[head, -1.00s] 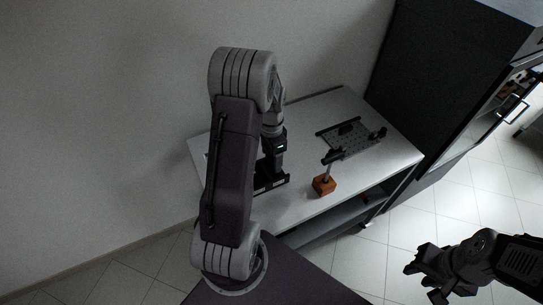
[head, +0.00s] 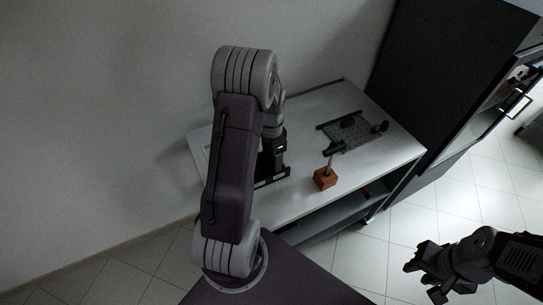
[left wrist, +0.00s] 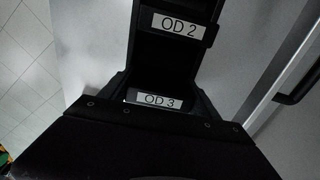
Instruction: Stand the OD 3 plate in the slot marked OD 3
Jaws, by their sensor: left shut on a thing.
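The black slotted rack (head: 268,181) stands on the grey bench, partly hidden by my left arm. In the left wrist view its OD 2 label (left wrist: 180,26) is at the top and its OD 3 label (left wrist: 158,100) is at the middle. My left gripper (head: 272,168) is shut and points down at the rack. A broad dark plate (left wrist: 150,150), seemingly the one it holds, fills the bottom of the left wrist view, just in front of the OD 3 label. I cannot tell whether its lower edge is in the slot. My right gripper (head: 423,281) is open and empty, away from the bench.
An orange-brown block with a post (head: 325,179) stands right of the rack. A dark perforated board (head: 351,133) with small parts lies behind it. The bench top (head: 300,210) is bare in front. A tall dark cabinet (head: 415,75) stands at the right.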

